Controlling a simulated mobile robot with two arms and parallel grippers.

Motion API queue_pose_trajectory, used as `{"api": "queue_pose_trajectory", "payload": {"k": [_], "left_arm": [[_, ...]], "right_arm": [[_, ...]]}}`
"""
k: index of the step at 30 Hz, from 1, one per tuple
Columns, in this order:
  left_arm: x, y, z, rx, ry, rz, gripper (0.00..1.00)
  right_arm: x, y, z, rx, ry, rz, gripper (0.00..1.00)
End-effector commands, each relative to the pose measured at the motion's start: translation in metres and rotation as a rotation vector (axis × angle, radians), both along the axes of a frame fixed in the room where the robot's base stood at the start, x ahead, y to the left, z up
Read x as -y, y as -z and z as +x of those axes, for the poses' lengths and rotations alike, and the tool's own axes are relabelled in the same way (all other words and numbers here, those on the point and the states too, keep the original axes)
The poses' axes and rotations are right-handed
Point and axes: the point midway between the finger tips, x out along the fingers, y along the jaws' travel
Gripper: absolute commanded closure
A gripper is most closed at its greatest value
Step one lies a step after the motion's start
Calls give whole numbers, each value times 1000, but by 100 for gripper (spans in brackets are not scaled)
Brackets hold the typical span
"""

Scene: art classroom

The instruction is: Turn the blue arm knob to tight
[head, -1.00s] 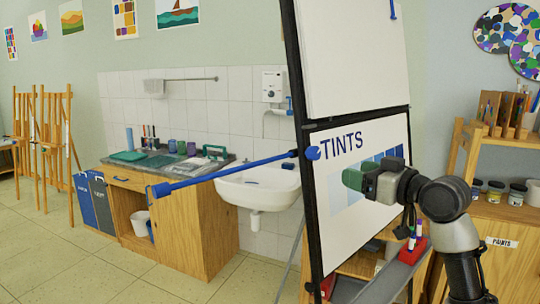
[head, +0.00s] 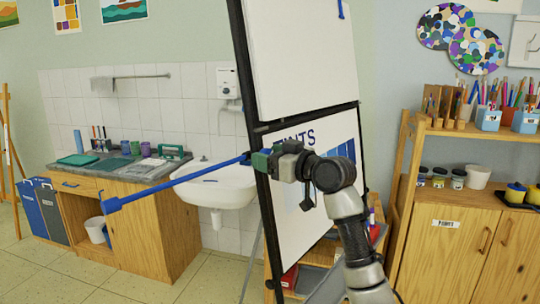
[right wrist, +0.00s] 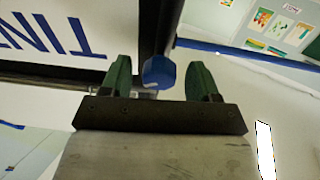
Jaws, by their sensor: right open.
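The blue arm (head: 175,183) reaches out to the left from the easel's black upright. In the right wrist view its blue knob (right wrist: 159,72) sits at the upright, between the two green fingers of my right gripper (right wrist: 162,80). The fingers are open, with a gap on both sides of the knob. In the head view my right gripper (head: 262,160) is at the upright's edge and hides the knob. My left gripper is not in view.
The easel holds a white TINTS board (head: 300,215), close behind my right gripper. A sink (head: 218,185) and wooden counter (head: 150,235) stand to the left. A wooden shelf with paint pots (head: 458,180) stands to the right.

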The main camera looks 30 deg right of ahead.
Motion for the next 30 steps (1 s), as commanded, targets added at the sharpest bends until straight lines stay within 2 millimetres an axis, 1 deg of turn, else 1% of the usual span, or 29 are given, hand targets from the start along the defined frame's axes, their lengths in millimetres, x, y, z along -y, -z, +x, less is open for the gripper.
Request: {"api": "queue_pose_trajectory", "payload": {"k": [5, 15, 23, 30], "left_arm": [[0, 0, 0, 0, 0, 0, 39], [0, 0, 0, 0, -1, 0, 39], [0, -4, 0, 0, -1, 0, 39], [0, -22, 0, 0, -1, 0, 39]], "right_arm": [[0, 0, 0, 0, 0, 0, 39], [0, 0, 0, -1, 0, 0, 88], [0, -1, 0, -10, 5, 23, 88], [-1, -3, 0, -47, 28, 135, 88]]}}
